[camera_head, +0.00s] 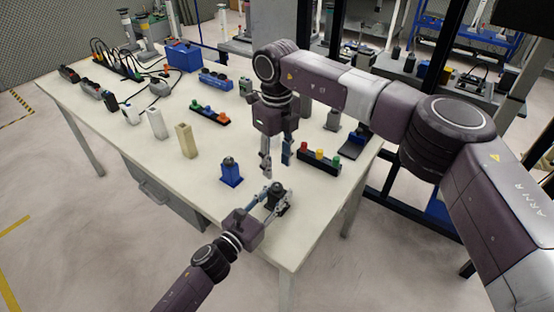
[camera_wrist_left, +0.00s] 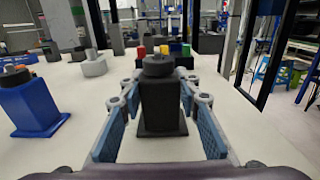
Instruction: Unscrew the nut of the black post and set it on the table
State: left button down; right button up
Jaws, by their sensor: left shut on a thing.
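The black post (camera_head: 281,207) stands upright near the table's front right edge, with its dark round nut (camera_head: 277,187) on top. In the left wrist view the post (camera_wrist_left: 160,112) is centred and the nut (camera_wrist_left: 158,66) sits on it. My left gripper (camera_head: 273,198) is shut on the post's body, a blue-padded finger on each side, below the nut. My right gripper (camera_head: 277,157) hangs above and behind the post, fingers pointing down, open and empty.
A blue post (camera_head: 231,174) with a dark top stands left of the black post. A black button strip (camera_head: 319,162) with red, yellow and green buttons lies to the right. A beige block (camera_head: 186,141) stands further left. Bare tabletop (camera_head: 262,233) lies near the front edge.

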aim_at(277, 185)
jog(key=m, duration=0.6)
jog(key=shift+r+m, duration=0.25)
jog(key=shift+m, duration=0.15)
jog(key=shift+f, duration=3.95)
jog(key=shift+c, duration=0.4)
grip_shut()
jog(key=n, duration=0.3)
jog(key=shift+n, duration=0.3)
jog(key=n, duration=0.5)
jog(key=shift+r, duration=0.3)
jog(key=shift+r, duration=0.85)
